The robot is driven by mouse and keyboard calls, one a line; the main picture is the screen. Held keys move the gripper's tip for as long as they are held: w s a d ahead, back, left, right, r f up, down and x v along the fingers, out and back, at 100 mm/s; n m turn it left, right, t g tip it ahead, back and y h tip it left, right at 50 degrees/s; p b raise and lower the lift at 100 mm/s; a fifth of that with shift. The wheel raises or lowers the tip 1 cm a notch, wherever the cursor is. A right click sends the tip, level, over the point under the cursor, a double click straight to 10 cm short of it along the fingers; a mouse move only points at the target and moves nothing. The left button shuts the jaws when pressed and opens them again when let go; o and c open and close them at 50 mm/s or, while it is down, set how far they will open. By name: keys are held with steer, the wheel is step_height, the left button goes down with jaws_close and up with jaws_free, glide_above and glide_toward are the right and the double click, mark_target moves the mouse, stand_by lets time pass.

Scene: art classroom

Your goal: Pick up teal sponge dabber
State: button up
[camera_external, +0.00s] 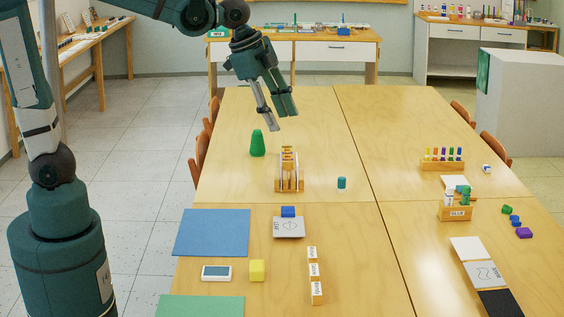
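A small teal cylinder (342,183) stands upright on the wooden table, right of the wooden stand; it looks like the teal sponge dabber, though it is too small to be sure. My gripper (281,121) hangs above the far part of the table, its fingers pointing down. The fingers are apart with nothing visible between them. In the picture it is up and left of the teal cylinder, and not touching it.
A labelled wooden rack (457,212) and a rack of coloured tubes (442,164) are at the right. A yellow cube (257,270) is in front. The table right of the cylinder is clear.

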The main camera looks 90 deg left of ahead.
steer(key=w+a+f+m+g, duration=0.1)
steer(key=w+a+f+m, duration=0.2)
steer(key=w+a, duration=0.55)
steer(key=m+g+h+p, duration=0.1)
steer(key=m+g+p, duration=0.15)
steer(key=m, duration=0.55)
glide_above(342, 178)
steer(key=b, duration=0.1)
steer(key=shift+g, duration=0.45)
step_height(342, 178, down, 26)
steer(key=shift+d+r, duration=0.15)
steer(key=shift+r, duration=0.1)
steer(key=shift+a+f, duration=0.3)
steer(key=shift+f, duration=0.1)
steer(key=shift+f, duration=1.25)
